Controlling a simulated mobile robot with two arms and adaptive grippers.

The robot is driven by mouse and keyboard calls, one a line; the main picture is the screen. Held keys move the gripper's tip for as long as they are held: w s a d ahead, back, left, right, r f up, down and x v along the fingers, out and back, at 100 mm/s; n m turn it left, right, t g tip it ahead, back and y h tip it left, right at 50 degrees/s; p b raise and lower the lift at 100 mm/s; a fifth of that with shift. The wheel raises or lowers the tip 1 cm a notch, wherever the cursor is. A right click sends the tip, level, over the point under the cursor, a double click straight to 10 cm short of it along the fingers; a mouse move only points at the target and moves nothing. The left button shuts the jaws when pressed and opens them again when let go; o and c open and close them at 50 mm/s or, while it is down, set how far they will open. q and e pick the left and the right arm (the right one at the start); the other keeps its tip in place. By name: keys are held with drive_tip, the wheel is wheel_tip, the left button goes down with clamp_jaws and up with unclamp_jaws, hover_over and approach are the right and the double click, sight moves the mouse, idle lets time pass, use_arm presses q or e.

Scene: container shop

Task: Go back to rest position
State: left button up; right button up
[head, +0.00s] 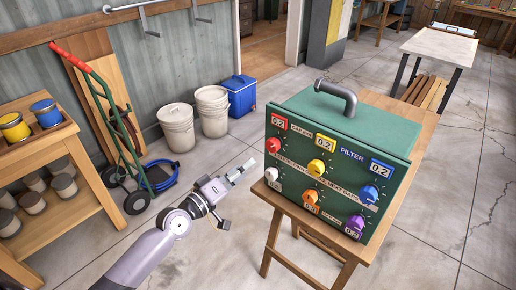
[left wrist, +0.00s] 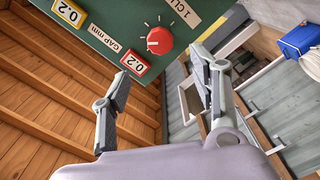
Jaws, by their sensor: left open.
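My left gripper (head: 234,197) is open and empty in the head view, left of the green box and apart from it. In the left wrist view its two fingers (left wrist: 163,98) are spread with nothing between them. The green box (head: 338,128) stands on a wooden table and carries several coloured knobs, small number displays and a grey pipe handle on top. Its red knob (head: 273,145) is the one closest to the gripper; it also shows beyond the fingers in the left wrist view (left wrist: 160,40). My right gripper is in neither view.
The wooden table (head: 425,129) is right of my left arm. A wooden shelf (head: 55,152) with paint cans is at left. A red and green hand truck (head: 112,130), white buckets (head: 176,130) and a blue cooler (head: 240,97) line the wall. Concrete floor is open at right.

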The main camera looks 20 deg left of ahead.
use_arm(q)
drive_tip(key=s+a+f+m+g+y, duration=0.15)
drive_tip(key=s+f, duration=0.25)
drive_tip(key=f, duration=0.8)
drive_tip(key=s+a+f+g+y, duration=0.1)
drive_tip(key=s+f+g+y, duration=0.2)
drive_tip(key=f, duration=0.9)
drive_tip(key=s+a+f+m+g, duration=0.1)
drive_tip(key=s+a+f+g, duration=0.3)
drive_tip(key=f, duration=0.9)
drive_tip(key=s+d+f+m+g, duration=0.2)
drive_tip(key=s+f, duration=0.5)
drive_tip(key=s, duration=0.5)
drive_tip(key=s+d+f+m+g+y, duration=0.1)
drive_tip(key=s+d+f+m+g, duration=0.2)
drive_tip(key=s+f, duration=0.4)
drive_tip(key=s+d+f+m+g, duration=0.2)
drive_tip(key=s+f, duration=0.4)
drive_tip(key=s, duration=1.2)
drive_tip(key=shift+s+d+f+y, duration=0.15)
drive_tip(key=shift+f+y, duration=0.2)
drive_tip(key=shift+f, duration=0.05)
drive_tip(key=shift+g, duration=0.25)
